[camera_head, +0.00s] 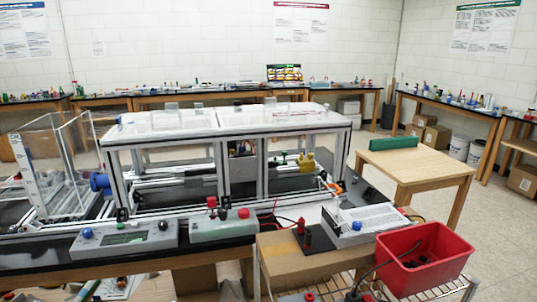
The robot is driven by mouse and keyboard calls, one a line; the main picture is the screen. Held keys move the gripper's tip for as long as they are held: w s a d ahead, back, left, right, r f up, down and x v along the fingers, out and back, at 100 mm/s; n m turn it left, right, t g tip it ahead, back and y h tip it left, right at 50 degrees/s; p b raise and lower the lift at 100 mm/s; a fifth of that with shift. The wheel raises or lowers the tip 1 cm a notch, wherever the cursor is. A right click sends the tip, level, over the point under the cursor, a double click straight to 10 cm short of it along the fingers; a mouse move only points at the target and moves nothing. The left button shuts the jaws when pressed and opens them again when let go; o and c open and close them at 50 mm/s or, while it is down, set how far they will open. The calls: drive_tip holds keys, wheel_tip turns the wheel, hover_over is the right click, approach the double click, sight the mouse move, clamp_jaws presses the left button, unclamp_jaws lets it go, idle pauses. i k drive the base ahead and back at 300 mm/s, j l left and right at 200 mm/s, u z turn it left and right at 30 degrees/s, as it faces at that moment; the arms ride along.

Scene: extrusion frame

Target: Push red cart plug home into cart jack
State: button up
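A small red upright piece (301,225) stands by a black block (317,240) on the wooden bench right of centre. It may be the red cart plug, but it is too small to tell. A grey sloped box with a blue knob (365,224) stands just right of it. I cannot make out the cart jack. A wire-shelf cart (420,296) shows at the bottom right, with a dark cable and small dark parts (362,294) by it. My gripper is not in view.
A red bin (437,273) with dark items stands at the lower right. A long extrusion frame (232,133) with clear panels fills the middle. Grey control boxes (124,240) line its front edge. A wooden table (428,172) stands behind right, with open floor beyond it.

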sight(300, 230)
drive_tip(key=l+u, duration=0.15)
drive_tip(key=l, duration=0.25)
drive_tip(key=k+l+u, duration=0.2)
drive_tip(key=l, duration=0.25)
drive_tip(key=l+u, duration=0.15)
drive_tip(key=l, duration=0.25)
drive_tip(key=l+u, duration=0.2)
drive_tip(key=l, duration=0.2)
drive_tip(key=k+l+u, duration=0.15)
drive_tip(key=l, duration=0.2)
drive_tip(key=k+l, duration=0.05)
